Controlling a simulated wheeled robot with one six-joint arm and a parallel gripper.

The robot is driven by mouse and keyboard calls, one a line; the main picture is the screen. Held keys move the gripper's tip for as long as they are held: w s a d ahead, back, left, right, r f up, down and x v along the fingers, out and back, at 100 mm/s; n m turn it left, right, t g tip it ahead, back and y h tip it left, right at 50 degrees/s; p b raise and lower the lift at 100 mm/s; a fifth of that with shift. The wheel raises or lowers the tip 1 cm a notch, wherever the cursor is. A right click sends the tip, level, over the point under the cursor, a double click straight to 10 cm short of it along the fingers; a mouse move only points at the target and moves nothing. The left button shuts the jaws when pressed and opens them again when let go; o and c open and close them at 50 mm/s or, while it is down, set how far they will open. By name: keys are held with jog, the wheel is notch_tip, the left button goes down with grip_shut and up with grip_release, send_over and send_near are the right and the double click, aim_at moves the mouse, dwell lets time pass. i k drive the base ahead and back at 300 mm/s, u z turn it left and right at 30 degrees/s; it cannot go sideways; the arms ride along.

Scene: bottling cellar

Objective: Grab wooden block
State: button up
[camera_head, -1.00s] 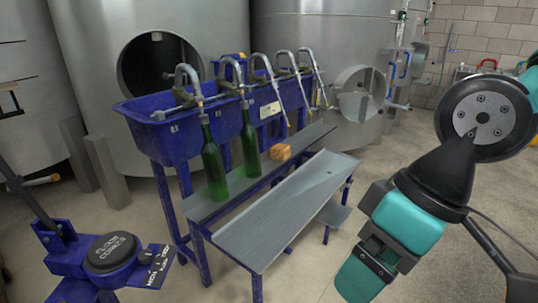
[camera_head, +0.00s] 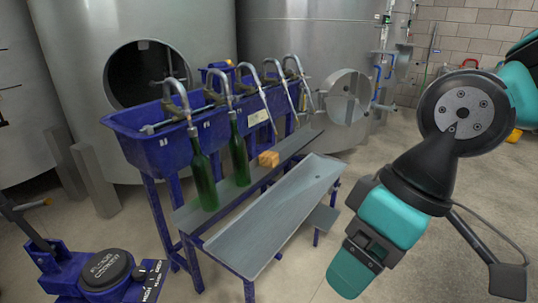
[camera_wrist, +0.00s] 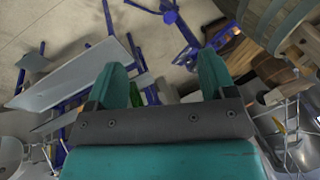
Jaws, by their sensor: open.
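The wooden block (camera_head: 268,159) is a small light-brown piece on the narrow grey shelf (camera_head: 225,193) under the filler spouts, to the right of two green bottles. My gripper (camera_head: 350,272) hangs over the floor right of the bench, pointing down and clearly apart from the block. In the wrist view its two teal fingers (camera_wrist: 162,80) are spread with nothing between them that they touch. I cannot make out the block in the wrist view.
Two green bottles (camera_head: 238,150) stand upright beneath the spouts of the blue filler trough (camera_head: 165,150). A sloped grey tray (camera_head: 275,215) lies in front of the shelf. A blue floor device (camera_head: 105,272) stands at lower left. The floor at right is open.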

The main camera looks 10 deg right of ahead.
aim_at(270, 159)
jog(key=z, duration=1.15)
jog(key=i, duration=3.15)
jog(key=u, duration=3.2)
